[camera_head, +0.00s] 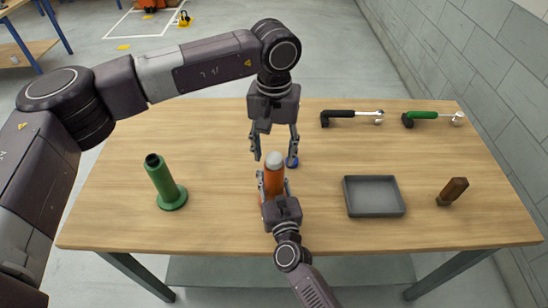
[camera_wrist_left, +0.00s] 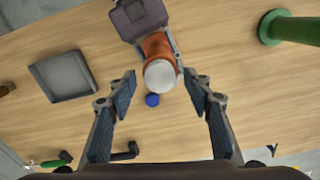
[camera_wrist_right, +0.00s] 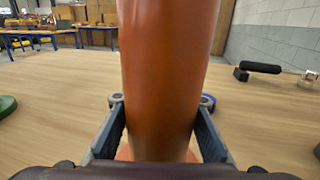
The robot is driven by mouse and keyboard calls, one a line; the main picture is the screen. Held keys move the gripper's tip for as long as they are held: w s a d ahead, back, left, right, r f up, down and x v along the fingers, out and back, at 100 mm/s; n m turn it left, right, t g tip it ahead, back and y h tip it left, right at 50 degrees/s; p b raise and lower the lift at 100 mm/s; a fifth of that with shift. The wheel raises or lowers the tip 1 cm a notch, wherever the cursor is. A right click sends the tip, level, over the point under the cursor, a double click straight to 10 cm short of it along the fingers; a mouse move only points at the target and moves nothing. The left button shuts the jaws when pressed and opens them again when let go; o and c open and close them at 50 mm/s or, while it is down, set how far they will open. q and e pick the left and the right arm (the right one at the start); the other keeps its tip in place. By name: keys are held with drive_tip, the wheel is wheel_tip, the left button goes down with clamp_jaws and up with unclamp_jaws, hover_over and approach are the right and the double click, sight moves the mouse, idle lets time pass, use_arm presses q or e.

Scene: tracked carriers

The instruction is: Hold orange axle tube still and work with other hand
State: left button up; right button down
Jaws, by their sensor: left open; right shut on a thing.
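The orange axle tube (camera_head: 273,182) stands upright on the wooden table, with a light grey cap (camera_head: 274,158) on its top. My right gripper (camera_head: 275,190) is shut on the tube from the front; the tube (camera_wrist_right: 165,75) fills the middle of the right wrist view between the fingers. My left gripper (camera_head: 274,157) is above the tube, pointing down, open, with its fingers apart on either side of the cap. In the left wrist view the cap (camera_wrist_left: 160,75) lies between and just beyond the open fingertips. The tube's base is mostly hidden by my right gripper.
A blue round thing (camera_head: 292,163) lies just behind the tube. A green flanged tube (camera_head: 164,183) stands at left. Black-handled (camera_head: 345,115) and green-handled (camera_head: 425,116) tools lie at the back.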

use_arm(q)
drive_tip(key=n, duration=0.6)
drive_tip(key=shift+n, duration=0.3)
drive_tip(key=n, duration=1.1)
drive_tip(key=shift+n, duration=0.4)
drive_tip(key=n, duration=0.5)
drive_tip(key=shift+c, duration=0.4)
